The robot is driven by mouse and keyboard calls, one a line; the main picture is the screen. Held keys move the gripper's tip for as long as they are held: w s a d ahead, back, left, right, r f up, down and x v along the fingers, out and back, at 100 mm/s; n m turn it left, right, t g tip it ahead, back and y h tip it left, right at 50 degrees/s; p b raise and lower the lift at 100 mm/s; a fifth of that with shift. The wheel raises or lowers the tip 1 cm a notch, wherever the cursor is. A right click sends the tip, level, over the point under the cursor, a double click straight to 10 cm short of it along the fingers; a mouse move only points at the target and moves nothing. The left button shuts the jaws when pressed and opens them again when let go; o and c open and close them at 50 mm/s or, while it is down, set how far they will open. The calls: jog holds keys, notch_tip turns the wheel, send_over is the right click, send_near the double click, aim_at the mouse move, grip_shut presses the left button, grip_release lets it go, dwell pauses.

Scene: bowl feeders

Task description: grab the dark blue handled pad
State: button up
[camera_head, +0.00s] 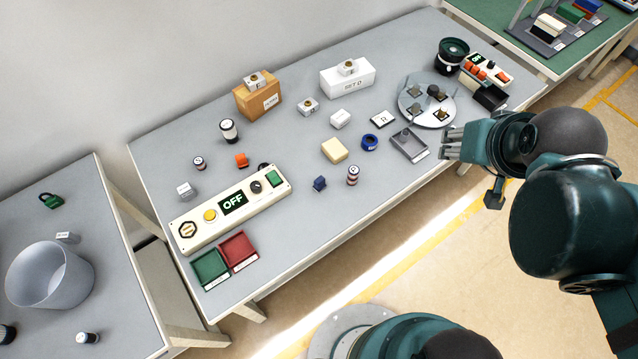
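A small dark blue block with a raised top (319,184), which looks like the handled pad, sits on the grey table near its front edge, left of a striped cylinder. My gripper (444,143) is at the right, over the table's front edge, beside a grey tray. It is well to the right of the dark blue block and apart from it. Its fingers look spread, with nothing seen between them.
A striped cylinder (352,175), a cream block (334,150) and a blue ring (370,142) stand near the block. A control panel reading OFF (229,208) lies to its left. A grey tray (424,153) is beside my gripper.

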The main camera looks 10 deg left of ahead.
jog(key=shift+o, duration=0.7)
jog(key=shift+a, duration=0.1)
jog(key=n+g+b, duration=0.2)
jog(key=n+g, duration=0.5)
jog(key=n, duration=0.4)
send_over(319, 179)
jog(key=f, duration=2.4)
jog(key=shift+w+d+f, duration=0.2)
jog(key=shift+s+a+f, duration=0.1)
jog(key=shift+a+f, duration=0.1)
jog(key=shift+f, duration=0.05)
jog(key=shift+f, duration=0.1)
jog(key=shift+f, duration=1.2)
